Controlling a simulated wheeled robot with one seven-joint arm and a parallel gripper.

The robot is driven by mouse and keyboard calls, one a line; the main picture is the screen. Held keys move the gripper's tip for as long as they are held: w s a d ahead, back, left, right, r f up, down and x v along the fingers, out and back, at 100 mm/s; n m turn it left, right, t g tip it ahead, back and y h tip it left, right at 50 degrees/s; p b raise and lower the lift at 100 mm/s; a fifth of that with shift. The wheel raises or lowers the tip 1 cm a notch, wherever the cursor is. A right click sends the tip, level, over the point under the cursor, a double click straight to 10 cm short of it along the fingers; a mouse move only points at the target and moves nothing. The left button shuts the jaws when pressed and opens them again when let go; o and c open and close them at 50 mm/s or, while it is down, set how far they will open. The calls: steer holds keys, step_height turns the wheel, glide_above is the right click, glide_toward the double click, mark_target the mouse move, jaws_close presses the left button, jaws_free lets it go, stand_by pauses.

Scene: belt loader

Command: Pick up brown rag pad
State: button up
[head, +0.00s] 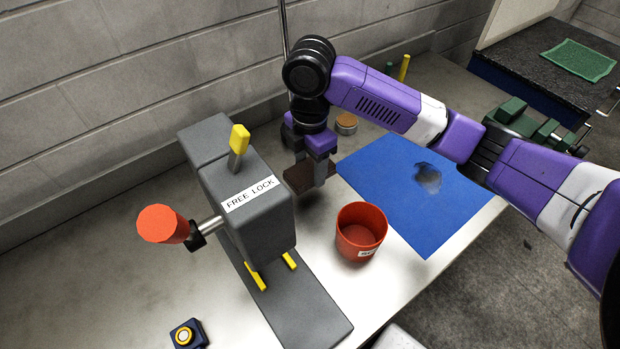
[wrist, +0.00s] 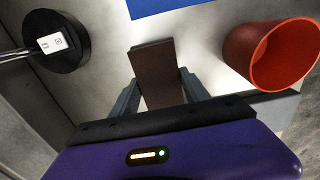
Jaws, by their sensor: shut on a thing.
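The brown rag pad (head: 299,178) is a flat dark brown slab. My gripper (head: 318,176) is shut on it, pointing down, between the grey machine and the blue mat. In the wrist view the pad (wrist: 155,69) sticks out forward from between the two grey fingers of the gripper (wrist: 160,100). The pad's near part is partly hidden by the gripper body. It looks to be just above the metal table, but I cannot tell for sure whether it touches.
A red cup (head: 361,232) stands close on the right. The grey "FREE LOCK" machine (head: 265,215) with a red knob (head: 163,224) is on the left. A blue mat (head: 400,170) with a dark smudge lies to the right. The table's left front (head: 130,270) is mostly clear.

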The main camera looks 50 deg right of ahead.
mark_target(310, 168)
step_height(310, 168, up, 14)
stand_by(0.3)
